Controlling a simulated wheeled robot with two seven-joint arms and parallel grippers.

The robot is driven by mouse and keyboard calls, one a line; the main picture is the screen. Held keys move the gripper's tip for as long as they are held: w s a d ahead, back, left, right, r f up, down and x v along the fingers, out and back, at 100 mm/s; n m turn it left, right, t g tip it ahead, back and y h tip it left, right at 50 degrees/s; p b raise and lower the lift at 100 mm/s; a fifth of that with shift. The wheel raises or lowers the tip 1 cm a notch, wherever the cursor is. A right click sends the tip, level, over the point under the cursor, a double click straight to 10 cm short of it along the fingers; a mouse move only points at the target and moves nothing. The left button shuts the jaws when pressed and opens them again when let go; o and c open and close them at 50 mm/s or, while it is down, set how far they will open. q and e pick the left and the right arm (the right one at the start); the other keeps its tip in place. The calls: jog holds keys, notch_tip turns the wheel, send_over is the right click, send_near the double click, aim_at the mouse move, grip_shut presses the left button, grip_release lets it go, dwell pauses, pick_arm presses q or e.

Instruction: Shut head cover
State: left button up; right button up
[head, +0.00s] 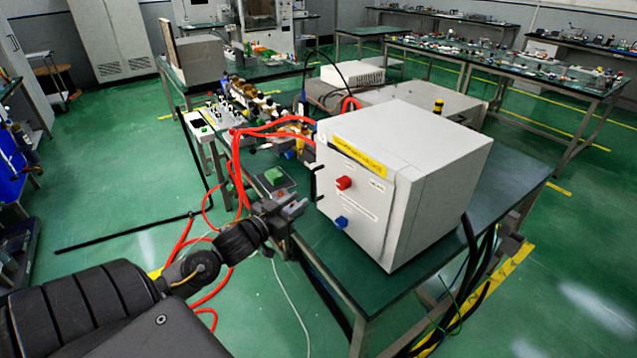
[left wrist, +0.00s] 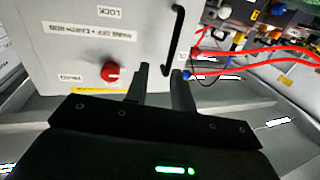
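The white microwave generator box (head: 432,170) stands on a green-topped table. Its front panel (head: 352,190), which looks like the head cover, has a yellow label, a red knob (head: 344,183) and a blue knob (head: 341,222). A black bar handle (head: 316,184) is at the panel's left edge; it also shows in the left wrist view (left wrist: 176,38). I cannot tell whether the cover is fully shut. My left gripper (head: 303,204) is just left of the handle. In the left wrist view its fingers (left wrist: 162,78) are apart, close to the handle's lower end; I see no grip. My right gripper is out of view.
Red hoses (head: 236,165) run from behind the box down to the floor, close to my left arm. A green button block (head: 274,176) sits on the table left of the box. The table (head: 515,180) has bare room to the right. Other benches stand behind.

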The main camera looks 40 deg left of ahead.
pick_arm(q)
jog(key=shift+n+y, duration=0.4)
jog(key=shift+n, duration=0.1)
jog(key=shift+w+a+p, duration=0.3)
jog(key=shift+w, duration=1.15)
jog(key=shift+w+a+p, duration=0.25)
jog(key=shift+w, duration=1.25)
jog(key=shift+w+a+p, duration=0.3)
jog(key=shift+w, duration=1.15)
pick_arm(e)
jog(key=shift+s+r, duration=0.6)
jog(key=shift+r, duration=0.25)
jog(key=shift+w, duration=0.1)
pick_arm(q)
grip_shut()
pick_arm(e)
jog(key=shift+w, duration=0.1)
